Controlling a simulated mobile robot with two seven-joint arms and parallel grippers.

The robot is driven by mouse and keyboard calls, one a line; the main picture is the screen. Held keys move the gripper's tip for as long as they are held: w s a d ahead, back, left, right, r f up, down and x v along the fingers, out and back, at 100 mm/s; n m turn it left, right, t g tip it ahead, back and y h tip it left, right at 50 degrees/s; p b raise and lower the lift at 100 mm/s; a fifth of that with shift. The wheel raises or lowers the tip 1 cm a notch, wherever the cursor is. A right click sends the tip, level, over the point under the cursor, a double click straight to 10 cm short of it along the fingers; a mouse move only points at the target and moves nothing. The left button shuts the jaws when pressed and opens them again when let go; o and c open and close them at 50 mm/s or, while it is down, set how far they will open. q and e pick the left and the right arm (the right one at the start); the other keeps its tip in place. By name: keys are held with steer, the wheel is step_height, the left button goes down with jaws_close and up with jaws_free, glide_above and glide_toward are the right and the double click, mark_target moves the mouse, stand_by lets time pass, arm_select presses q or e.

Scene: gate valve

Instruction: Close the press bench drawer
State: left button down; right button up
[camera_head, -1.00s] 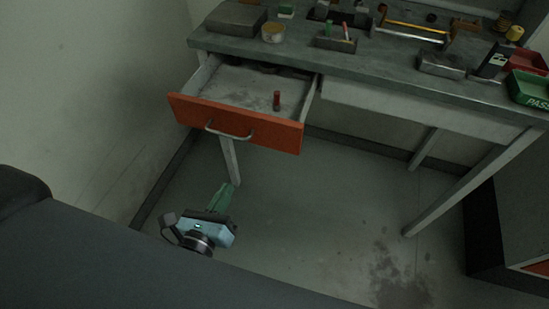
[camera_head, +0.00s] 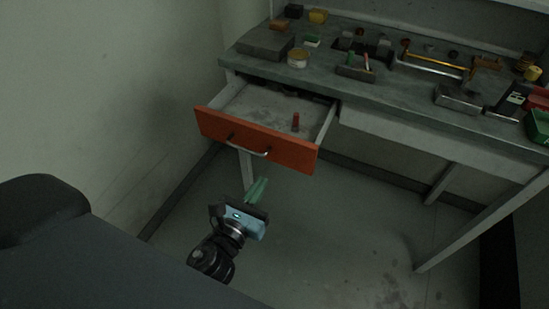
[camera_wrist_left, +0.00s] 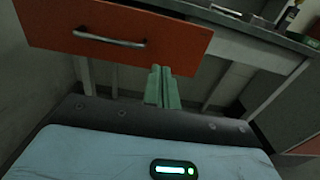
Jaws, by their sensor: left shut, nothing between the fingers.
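The press bench drawer (camera_head: 258,140) has an orange front and a metal bar handle, and it stands pulled out from under the bench top. A small red cylinder (camera_head: 295,121) stands inside it. My left gripper (camera_head: 258,187) is below and in front of the drawer front, with its green fingers together and empty. In the left wrist view the fingers (camera_wrist_left: 162,88) point toward the lower right part of the drawer front (camera_wrist_left: 120,38), right of the handle (camera_wrist_left: 108,40). I cannot tell whether they touch it. My right gripper is not in view.
A bench leg (camera_head: 247,168) stands behind my left gripper. A wall is at the left; the floor in front is clear.

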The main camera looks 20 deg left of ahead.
mark_target(281, 152)
arm_select(q)
steer(key=w+p, duration=0.1)
steer(key=w, duration=0.7)
steer(key=shift+d, duration=0.15)
steer(key=shift+w, duration=0.4)
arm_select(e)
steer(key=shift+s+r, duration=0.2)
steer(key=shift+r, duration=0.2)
